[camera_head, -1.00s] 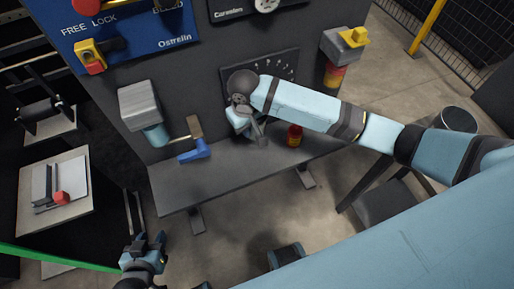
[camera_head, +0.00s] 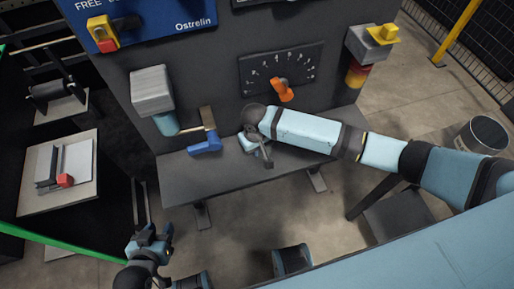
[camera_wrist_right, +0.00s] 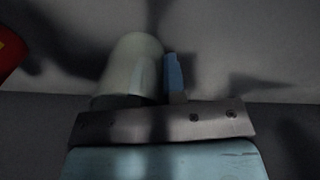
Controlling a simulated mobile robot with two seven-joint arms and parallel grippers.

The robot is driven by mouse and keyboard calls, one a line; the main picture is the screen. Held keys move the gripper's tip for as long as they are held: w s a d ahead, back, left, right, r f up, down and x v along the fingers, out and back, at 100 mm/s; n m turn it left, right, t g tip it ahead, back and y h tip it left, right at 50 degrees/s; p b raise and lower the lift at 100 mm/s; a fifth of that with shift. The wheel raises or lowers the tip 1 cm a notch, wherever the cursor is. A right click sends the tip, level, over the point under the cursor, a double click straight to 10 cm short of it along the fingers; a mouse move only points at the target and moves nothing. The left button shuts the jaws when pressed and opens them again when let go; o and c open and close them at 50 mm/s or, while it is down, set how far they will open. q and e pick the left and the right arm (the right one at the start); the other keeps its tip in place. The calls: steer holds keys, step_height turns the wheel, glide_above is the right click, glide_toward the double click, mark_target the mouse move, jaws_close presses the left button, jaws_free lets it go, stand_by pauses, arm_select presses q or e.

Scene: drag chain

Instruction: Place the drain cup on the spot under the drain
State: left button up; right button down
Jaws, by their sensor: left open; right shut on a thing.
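My right gripper (camera_head: 262,153) is low over the grey shelf in front of the machine. In the right wrist view it is shut on a pale cup (camera_wrist_right: 135,65), which I take to be the drain cup, beside a blue finger (camera_wrist_right: 173,72). The cup is hidden in the head view, and I cannot tell whether it touches the shelf. My left gripper (camera_head: 152,243) is open and empty at the lower left, away from the shelf. I cannot make out the drain or a marked spot.
The grey shelf (camera_head: 230,178) runs along the machine. An orange lever (camera_head: 281,89) stands out from the dial panel (camera_head: 303,63) above. A red object (camera_wrist_right: 8,50) edges the wrist view.

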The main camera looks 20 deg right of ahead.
steer(key=c, duration=1.6)
jaws_free()
steer(key=shift+f, duration=0.1)
steer(key=shift+c, duration=0.2)
steer(key=o, duration=0.4)
steer(key=shift+o, duration=0.2)
